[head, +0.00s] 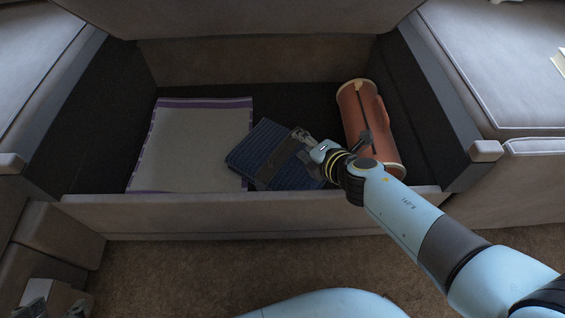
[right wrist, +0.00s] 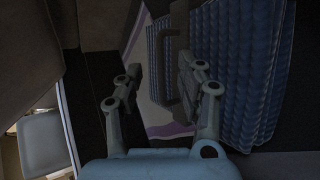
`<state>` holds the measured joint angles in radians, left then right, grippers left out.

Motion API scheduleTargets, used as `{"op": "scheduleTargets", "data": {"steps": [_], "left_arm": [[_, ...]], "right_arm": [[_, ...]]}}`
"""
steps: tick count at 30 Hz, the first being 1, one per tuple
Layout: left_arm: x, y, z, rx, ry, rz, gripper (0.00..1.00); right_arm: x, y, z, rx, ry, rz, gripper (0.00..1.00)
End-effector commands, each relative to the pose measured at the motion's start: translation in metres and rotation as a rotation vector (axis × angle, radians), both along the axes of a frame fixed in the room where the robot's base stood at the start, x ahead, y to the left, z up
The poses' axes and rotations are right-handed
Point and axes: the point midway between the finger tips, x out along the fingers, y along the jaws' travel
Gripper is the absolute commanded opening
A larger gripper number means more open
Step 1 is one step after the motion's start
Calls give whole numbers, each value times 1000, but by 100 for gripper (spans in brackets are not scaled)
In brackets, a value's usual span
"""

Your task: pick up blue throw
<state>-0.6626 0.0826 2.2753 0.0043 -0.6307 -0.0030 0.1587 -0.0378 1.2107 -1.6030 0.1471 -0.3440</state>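The blue throw (head: 258,147) is a folded, ribbed dark-blue bundle with a dark band across it, lying on the floor of the open sofa storage box. It also shows in the right wrist view (right wrist: 255,75), beyond and right of the fingers. My right gripper (head: 305,150) reaches over the throw's right part and hides some of it. In the right wrist view its fingers (right wrist: 160,78) are apart, with a dark strap-like bar near the right finger; I cannot tell whether they touch. My left gripper (head: 58,304) shows only partly at the bottom left, its fingers apart.
A pale cloth with purple edges (head: 195,145) lies left of the throw. An orange-brown cylinder (head: 362,112) lies to its right, close to my right wrist. The box's front wall (head: 200,213) and side walls enclose them. Carpet (head: 190,268) lies in front.

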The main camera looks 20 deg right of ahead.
Motion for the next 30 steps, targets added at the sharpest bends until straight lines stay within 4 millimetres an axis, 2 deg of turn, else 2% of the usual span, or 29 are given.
{"op": "scheduleTargets", "data": {"steps": [1,10,18,24,30], "left_arm": [[-2,0,-6,0,-15,0,40],[-1,-1,-13,-2,-92,-4,40],[-10,-3,-28,-7,-254,-17,40],[-14,-5,-27,-10,-328,-24,40],[-13,-5,-26,-11,-339,-25,40]], "right_arm": [[2,1,-5,0,3,0,38],[15,3,-12,0,3,0,38],[39,8,-29,-1,5,1,38],[50,10,-33,0,3,0,38],[51,10,-31,0,2,0,38]]}}
